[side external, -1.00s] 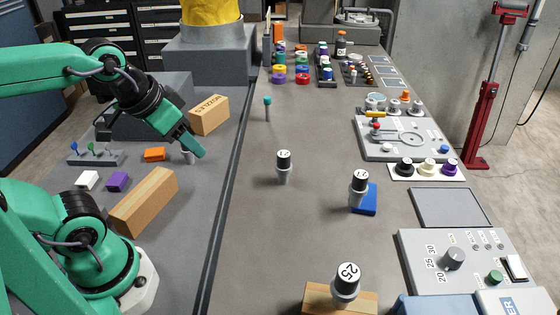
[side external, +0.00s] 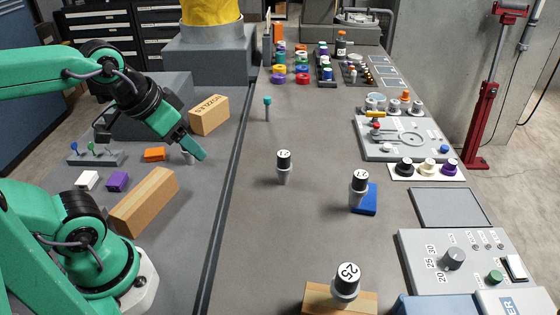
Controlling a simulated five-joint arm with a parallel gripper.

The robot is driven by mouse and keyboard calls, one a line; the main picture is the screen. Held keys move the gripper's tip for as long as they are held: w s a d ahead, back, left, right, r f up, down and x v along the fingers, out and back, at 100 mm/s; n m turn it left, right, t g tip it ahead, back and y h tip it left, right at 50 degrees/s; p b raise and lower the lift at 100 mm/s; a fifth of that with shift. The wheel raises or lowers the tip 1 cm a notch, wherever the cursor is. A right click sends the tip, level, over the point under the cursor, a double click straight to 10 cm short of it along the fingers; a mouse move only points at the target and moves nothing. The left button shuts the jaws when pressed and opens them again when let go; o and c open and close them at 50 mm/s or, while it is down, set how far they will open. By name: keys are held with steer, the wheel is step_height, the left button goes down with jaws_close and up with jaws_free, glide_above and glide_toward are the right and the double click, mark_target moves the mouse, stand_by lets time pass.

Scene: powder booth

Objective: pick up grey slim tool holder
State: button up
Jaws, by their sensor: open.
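My gripper (side external: 192,150) reaches down over the left part of the bench, its green fingers open. A small grey piece (side external: 187,159) shows just beside and below the fingers, partly hidden by them; I cannot tell whether it is the slim tool holder or whether they touch. A thinner post with a teal top (side external: 267,109) stands farther back.
A dark groove (side external: 222,205) runs along the bench. Control panels line the right edge. The bench middle has open room.

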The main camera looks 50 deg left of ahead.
stand_by(0.3)
steer(key=n+g, duration=0.6)
glide_above(362, 174)
step_height(362, 174, down, 7)
steer(key=shift+s+a+r, duration=0.15)
steer(key=shift+r, duration=0.05)
steer(key=shift+d+f, duration=0.25)
steer(key=shift+f, duration=0.1)
steer(key=shift+f, duration=1.2)
